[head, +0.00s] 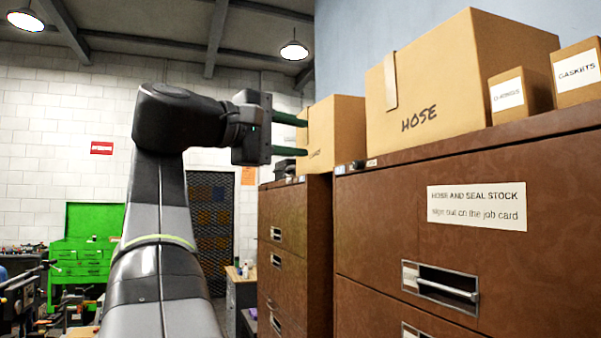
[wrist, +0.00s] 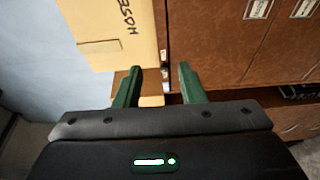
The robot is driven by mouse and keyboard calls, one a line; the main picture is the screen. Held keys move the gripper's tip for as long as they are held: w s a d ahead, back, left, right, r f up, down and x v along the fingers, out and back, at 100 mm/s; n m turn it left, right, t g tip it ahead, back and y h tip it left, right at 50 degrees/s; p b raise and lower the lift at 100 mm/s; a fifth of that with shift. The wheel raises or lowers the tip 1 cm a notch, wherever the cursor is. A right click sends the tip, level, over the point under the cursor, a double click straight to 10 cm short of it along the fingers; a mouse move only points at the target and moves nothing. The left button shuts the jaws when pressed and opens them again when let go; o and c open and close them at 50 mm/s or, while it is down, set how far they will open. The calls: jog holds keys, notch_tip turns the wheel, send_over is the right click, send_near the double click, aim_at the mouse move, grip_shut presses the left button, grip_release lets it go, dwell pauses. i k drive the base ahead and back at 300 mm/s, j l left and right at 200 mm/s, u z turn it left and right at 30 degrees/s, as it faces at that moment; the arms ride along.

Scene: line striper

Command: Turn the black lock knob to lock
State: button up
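I cannot make out a black lock knob for certain in either view. A small dark piece (head: 358,165) sits at the upper left corner of the near brown cabinet (head: 385,235), beside a small pale tag; it is too small to identify. My gripper (head: 305,135) is raised at about the height of the cabinet tops, with its two green fingers pointing right. The fingers are apart with nothing between them. In the wrist view my gripper (wrist: 160,75) is also open, with the HOSE box and the brown cabinet front beyond it.
A large HOSE box (head: 440,80) and two small boxes stand on the near cabinet. A farther brown cabinet (head: 292,230) carries another box (head: 335,130) and dark items (head: 285,168). A green tool chest (head: 85,250) and a cluttered bench are at the left.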

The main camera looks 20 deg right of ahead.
aim_at(357, 164)
jog(key=i+j+z, duration=0.1)
jog(key=i+z, duration=0.2)
jog(key=i, duration=0.25)
jog(key=i+j+z, duration=0.25)
jog(key=i, duration=0.35)
